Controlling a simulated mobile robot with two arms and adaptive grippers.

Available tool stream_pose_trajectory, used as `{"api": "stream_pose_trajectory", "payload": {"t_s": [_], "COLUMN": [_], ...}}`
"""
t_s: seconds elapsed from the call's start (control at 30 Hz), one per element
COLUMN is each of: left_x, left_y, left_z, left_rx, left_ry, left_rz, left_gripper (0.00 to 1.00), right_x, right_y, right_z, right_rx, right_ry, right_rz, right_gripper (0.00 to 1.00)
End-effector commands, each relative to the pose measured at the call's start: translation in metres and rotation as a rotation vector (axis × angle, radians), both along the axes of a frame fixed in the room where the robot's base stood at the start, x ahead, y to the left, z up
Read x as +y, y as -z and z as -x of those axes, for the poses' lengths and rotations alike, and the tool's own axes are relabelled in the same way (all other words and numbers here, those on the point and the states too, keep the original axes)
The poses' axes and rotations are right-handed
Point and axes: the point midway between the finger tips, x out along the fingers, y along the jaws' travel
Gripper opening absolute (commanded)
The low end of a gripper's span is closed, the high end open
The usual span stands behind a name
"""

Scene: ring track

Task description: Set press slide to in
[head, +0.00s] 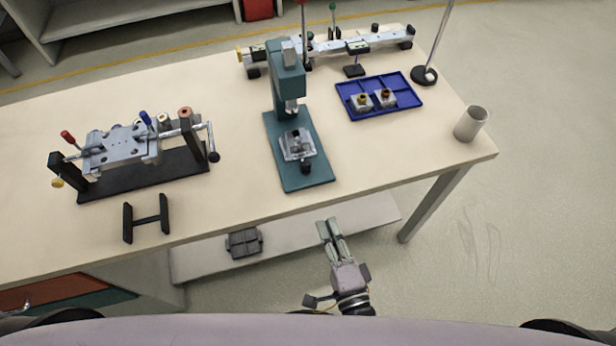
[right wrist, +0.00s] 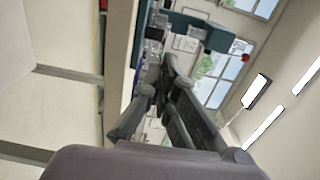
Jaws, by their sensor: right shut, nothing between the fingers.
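The teal press (head: 286,75) stands upright near the middle of the table. Its metal slide (head: 297,145) sits on the teal base plate below the ram, with a black knob (head: 306,167) on the side facing me. Whether the slide is fully in is hard to tell. My right gripper (head: 329,224) is shut and empty, in front of the table's near edge, apart from the press and pointing toward it. In the right wrist view, my right gripper (right wrist: 167,72) shows its fingers together, with the teal press (right wrist: 205,30) beyond. My left gripper is out of view.
A clamp fixture (head: 122,150) and a small black stand (head: 146,218) are on the left. A blue tray (head: 373,112) with two parts, a grey cup (head: 470,124) and a pole base (head: 424,76) are on the right. A rail fixture (head: 385,40) lies behind. The table front near the press is clear.

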Motion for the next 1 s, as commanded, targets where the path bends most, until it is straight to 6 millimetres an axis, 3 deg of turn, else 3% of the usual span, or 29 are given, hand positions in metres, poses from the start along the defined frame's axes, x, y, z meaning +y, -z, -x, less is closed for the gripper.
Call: {"api": "stream_pose_trajectory", "payload": {"t_s": [0.17,0.6,0.8,1.0], "left_x": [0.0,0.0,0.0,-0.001], "left_y": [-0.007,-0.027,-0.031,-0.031], "left_z": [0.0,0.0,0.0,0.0], "left_rx": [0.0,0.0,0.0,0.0], "left_ry": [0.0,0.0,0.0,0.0], "left_rz": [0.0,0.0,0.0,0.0], "left_gripper": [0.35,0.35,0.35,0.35], "right_x": [0.007,0.035,0.041,0.043], "right_y": [-0.005,-0.004,-0.002,-0.001], "right_z": [-0.021,-0.106,-0.127,-0.132], "right_rx": [-0.006,-0.003,-0.002,-0.002], "right_ry": [0.003,0.001,0.001,0.001], "right_rz": [-0.007,-0.002,-0.002,-0.002], "right_gripper": [0.0,0.0,0.0,0.0]}}
